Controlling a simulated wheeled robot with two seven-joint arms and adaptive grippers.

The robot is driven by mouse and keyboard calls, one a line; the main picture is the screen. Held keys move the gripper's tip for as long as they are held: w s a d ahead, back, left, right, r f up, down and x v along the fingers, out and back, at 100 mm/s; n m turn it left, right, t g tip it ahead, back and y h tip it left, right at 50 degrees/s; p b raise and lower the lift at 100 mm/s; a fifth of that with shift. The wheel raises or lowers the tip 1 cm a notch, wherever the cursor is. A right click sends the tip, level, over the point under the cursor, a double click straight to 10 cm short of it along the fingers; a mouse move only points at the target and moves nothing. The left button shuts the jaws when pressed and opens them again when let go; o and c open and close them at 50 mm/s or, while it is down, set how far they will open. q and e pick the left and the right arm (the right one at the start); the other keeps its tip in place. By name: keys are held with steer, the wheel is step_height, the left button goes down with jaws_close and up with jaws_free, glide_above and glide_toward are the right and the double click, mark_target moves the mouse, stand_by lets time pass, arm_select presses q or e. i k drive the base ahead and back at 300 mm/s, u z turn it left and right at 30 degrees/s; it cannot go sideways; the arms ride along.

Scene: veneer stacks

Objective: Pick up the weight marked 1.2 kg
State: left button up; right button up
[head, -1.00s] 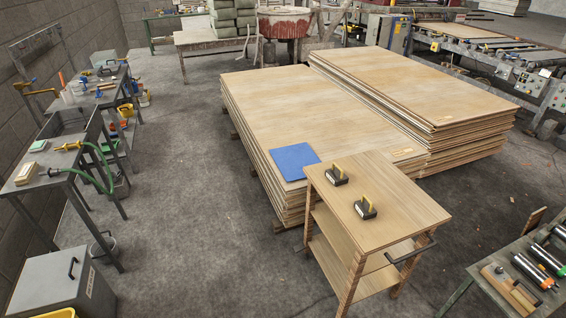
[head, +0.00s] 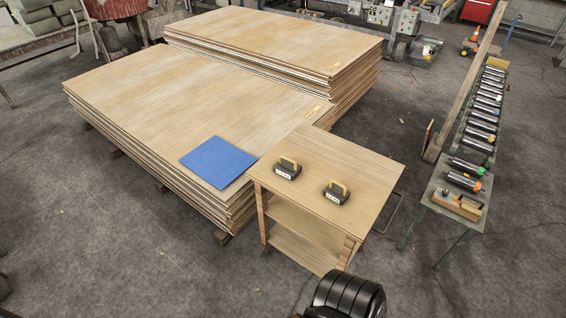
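Two dark weights with yellow handles and small white labels stand upright on the top of a wooden cart. One weight (head: 287,172) is nearer the back left of the cart top. The other weight (head: 335,196) is nearer the middle, to the front right. They stand apart from each other. The labels are too small to read, so I cannot tell which is marked 1.2 kg. Neither gripper shows in the head view. A black rounded part at the bottom edge looks like part of my arm.
The cart (head: 365,175) has a lower shelf and a handle on its right. Veneer stacks (head: 150,95) stand behind and left of it, with a blue sheet (head: 217,162) on the near one. A roller bench (head: 425,190) stands at right. Floor in front is clear.

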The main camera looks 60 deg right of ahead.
mark_target(288, 167)
steer(key=z, duration=0.6)
steer(key=i, duration=0.85)
steer(key=z, duration=0.95)
